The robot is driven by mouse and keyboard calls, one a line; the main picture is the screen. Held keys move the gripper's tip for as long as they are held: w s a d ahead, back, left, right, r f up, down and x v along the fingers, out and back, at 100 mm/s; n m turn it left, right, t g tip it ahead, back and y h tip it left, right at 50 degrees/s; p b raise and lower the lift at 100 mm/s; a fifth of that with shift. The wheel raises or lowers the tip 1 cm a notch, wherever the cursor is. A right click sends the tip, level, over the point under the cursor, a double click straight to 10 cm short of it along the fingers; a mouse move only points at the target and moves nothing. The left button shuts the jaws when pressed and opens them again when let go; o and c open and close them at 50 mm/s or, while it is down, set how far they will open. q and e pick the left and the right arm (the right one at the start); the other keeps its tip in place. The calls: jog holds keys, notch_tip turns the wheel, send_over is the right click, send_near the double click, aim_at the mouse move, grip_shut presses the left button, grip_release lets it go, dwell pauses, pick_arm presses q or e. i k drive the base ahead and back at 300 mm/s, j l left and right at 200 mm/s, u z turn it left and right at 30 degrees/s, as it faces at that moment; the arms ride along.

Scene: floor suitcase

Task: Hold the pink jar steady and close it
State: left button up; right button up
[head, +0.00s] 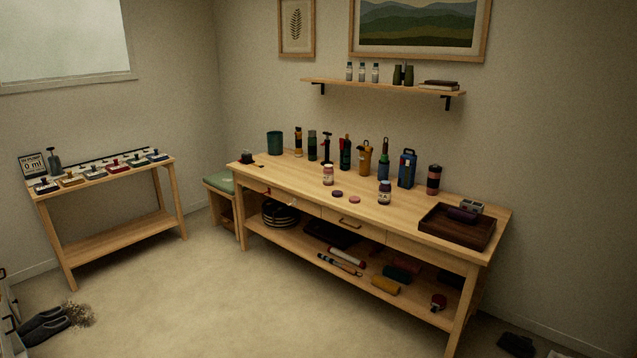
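The pink jar (328,175) stands upright near the middle of the long wooden workbench (300,185), with a pale label on its front. A second jar, dark purple (384,194), stands to its right and nearer the bench's front edge. Two flat round lids lie between the jars: a purple lid (337,193) and a pink lid (355,199). Both lids lie on the bench top, apart from the jars. The jars' mouths are too small to make out. Neither of my grippers is in view.
Bottles and tools line the bench's back. A dark wooden tray (457,232) sits at its right end. A side table (107,175) with several coloured items stands left. Slippers (43,326) lie on the floor, lower left. The floor before the bench is mostly clear.

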aim_at(328, 171)
jog(key=i+u, duration=0.1)
jog(key=i, duration=1.05)
jog(key=i+u, duration=0.1)
jog(key=i, duration=1)
jog(key=i+j+z, duration=0.2)
jog(key=i+z, duration=0.15)
jog(key=i, duration=0.3)
jog(key=i+j+z, duration=0.4)
jog(key=i, duration=0.2)
jog(key=i+j+z, duration=0.35)
jog(key=i+j, duration=0.2)
jog(key=i+j+z, duration=0.35)
jog(key=j+z, duration=0.2)
jog(key=j, duration=0.2)
